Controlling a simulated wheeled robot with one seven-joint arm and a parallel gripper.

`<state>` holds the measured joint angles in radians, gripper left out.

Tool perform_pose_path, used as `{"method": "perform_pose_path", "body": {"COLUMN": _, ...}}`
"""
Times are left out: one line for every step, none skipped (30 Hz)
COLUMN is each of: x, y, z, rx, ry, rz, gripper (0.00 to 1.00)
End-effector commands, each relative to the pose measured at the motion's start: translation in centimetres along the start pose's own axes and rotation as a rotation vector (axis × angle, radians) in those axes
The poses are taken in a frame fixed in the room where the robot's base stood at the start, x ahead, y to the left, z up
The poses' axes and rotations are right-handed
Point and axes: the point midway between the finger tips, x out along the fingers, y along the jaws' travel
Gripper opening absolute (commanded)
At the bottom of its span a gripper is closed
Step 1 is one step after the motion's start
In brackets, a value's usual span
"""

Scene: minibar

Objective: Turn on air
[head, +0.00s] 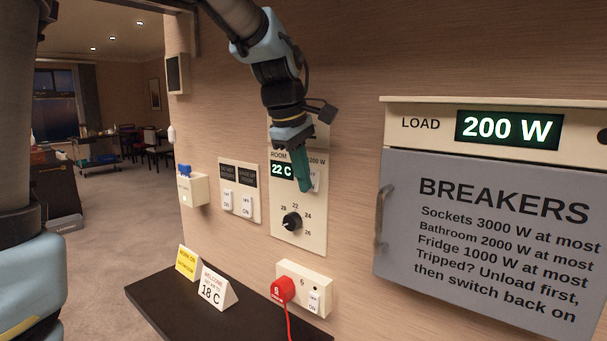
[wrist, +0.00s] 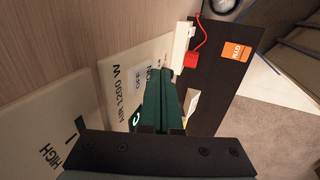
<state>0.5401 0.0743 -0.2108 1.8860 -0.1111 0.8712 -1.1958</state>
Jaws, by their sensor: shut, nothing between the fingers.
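The room panel (head: 310,243) is cream and fixed to the wood wall. In the wrist view the panel (wrist: 112,72) reads AIR 1200 W. My gripper (head: 305,188) has green fingers and is shut and empty in front of the panel, beside the rocker, partly covering it. The fingers also show in the wrist view (wrist: 162,78). I cannot tell whether they touch the rocker or which way it is set.
A two-switch panel (head: 240,207) is to the left. Below, a socket (head: 318,285) holds a red plug (head: 283,290) above a dark shelf (head: 160,297) with a WELCOME 18 C card (head: 216,291). At right is a grey breaker box (head: 480,240) under a LOAD 200 W display (head: 507,129).

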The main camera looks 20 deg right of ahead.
Motion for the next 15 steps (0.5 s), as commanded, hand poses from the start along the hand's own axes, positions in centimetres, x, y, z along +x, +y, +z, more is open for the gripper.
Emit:
{"method": "perform_pose_path", "body": {"x": 0.02, "y": 0.02, "z": 0.01, "rx": 0.000, "ry": 0.000, "rz": 0.000, "gripper": 0.00}}
{"method": "perform_pose_path", "body": {"x": 0.03, "y": 0.01, "z": 0.01, "rx": 0.000, "ry": 0.000, "rz": 0.000, "gripper": 0.00}}
{"method": "perform_pose_path", "body": {"x": 0.03, "y": 0.01, "z": 0.00, "rx": 0.000, "ry": 0.000, "rz": 0.000, "gripper": 0.00}}
{"method": "perform_pose_path", "body": {"x": 0.03, "y": 0.00, "z": 0.01, "rx": 0.000, "ry": 0.000, "rz": 0.000, "gripper": 0.00}}
{"method": "perform_pose_path", "body": {"x": 0.03, "y": 0.00, "z": 0.00, "rx": 0.000, "ry": 0.000, "rz": 0.000, "gripper": 0.00}}
{"method": "perform_pose_path", "body": {"x": 0.02, "y": -0.01, "z": 0.00, "rx": 0.000, "ry": 0.000, "rz": 0.000, "gripper": 0.00}}
{"method": "perform_pose_path", "body": {"x": 0.03, "y": -0.01, "z": 0.00, "rx": 0.000, "ry": 0.000, "rz": 0.000, "gripper": 0.00}}
{"method": "perform_pose_path", "body": {"x": 0.05, "y": -0.02, "z": 0.00, "rx": 0.000, "ry": 0.000, "rz": 0.001, "gripper": 0.00}}
{"method": "perform_pose_path", "body": {"x": 0.12, "y": -0.02, "z": 0.00, "rx": 0.000, "ry": 0.000, "rz": 0.004, "gripper": 0.00}}
{"method": "perform_pose_path", "body": {"x": 0.20, "y": -0.03, "z": 0.00, "rx": 0.000, "ry": 0.000, "rz": 0.008, "gripper": 0.00}}
{"method": "perform_pose_path", "body": {"x": 0.31, "y": -0.02, "z": 0.01, "rx": -0.001, "ry": -0.001, "rz": 0.013, "gripper": 0.00}}
{"method": "perform_pose_path", "body": {"x": 0.47, "y": -0.01, "z": 0.02, "rx": -0.001, "ry": -0.001, "rz": 0.024, "gripper": 0.00}}
{"method": "perform_pose_path", "body": {"x": 0.60, "y": 0.02, "z": 0.01, "rx": -0.001, "ry": -0.001, "rz": 0.034, "gripper": 0.00}}
{"method": "perform_pose_path", "body": {"x": 0.72, "y": 0.07, "z": -0.01, "rx": -0.001, "ry": 0.000, "rz": 0.045, "gripper": 0.00}}
{"method": "perform_pose_path", "body": {"x": 0.83, "y": 0.15, "z": -0.02, "rx": -0.001, "ry": 0.000, "rz": 0.062, "gripper": 0.00}}
